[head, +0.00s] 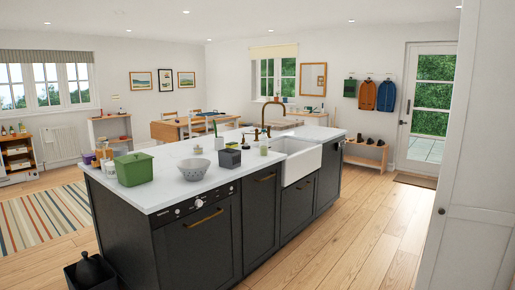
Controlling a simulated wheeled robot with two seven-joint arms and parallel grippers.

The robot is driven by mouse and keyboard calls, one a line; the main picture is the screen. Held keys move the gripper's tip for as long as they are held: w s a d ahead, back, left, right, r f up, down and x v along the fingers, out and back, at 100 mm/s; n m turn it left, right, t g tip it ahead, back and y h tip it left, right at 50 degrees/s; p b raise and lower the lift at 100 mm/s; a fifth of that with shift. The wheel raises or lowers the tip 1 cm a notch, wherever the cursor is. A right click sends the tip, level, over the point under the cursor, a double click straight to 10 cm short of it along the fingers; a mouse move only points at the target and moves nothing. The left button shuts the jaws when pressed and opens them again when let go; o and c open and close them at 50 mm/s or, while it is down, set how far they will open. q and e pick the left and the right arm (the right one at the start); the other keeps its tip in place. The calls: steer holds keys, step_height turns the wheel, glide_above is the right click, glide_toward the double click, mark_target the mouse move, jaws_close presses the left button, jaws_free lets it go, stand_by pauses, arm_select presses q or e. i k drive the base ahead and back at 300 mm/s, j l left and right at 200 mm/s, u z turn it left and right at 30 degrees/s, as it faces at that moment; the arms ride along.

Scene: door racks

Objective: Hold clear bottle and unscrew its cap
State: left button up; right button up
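I cannot make out a clear bottle with a cap for certain. Several small bottles (12,130) stand on top of a wooden shelf unit at the far left, too small to tell whether they are clear. A small greenish container (263,150) stands on the island near the sink; I cannot tell if it is a bottle. Neither of my grippers is in view, so what they hold does not show.
A dark kitchen island with a white top (165,190) fills the middle. On it are a green bin (133,169), a grey colander (193,169), a dark box (229,159) and a white sink (299,163). Wooden floor (345,235) is clear at right; a white panel (480,170) stands at the right edge.

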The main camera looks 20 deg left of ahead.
mark_target(263, 139)
steer(key=i+u, duration=0.15)
steer(key=u, duration=0.15)
steer(key=i+u, duration=0.1)
steer(key=u, duration=0.15)
steer(key=i+l+u, duration=0.25)
steer(key=i, duration=0.2)
steer(key=i+l+u, duration=0.2)
steer(key=i, duration=0.25)
steer(key=i+l+u, duration=0.1)
steer(key=i+l, duration=0.45)
steer(key=i, duration=0.3)
steer(key=i+l, duration=0.65)
steer(key=i, duration=0.15)
steer(key=i+l+u, duration=0.15)
steer(key=i+l, duration=0.45)
steer(key=i, duration=0.25)
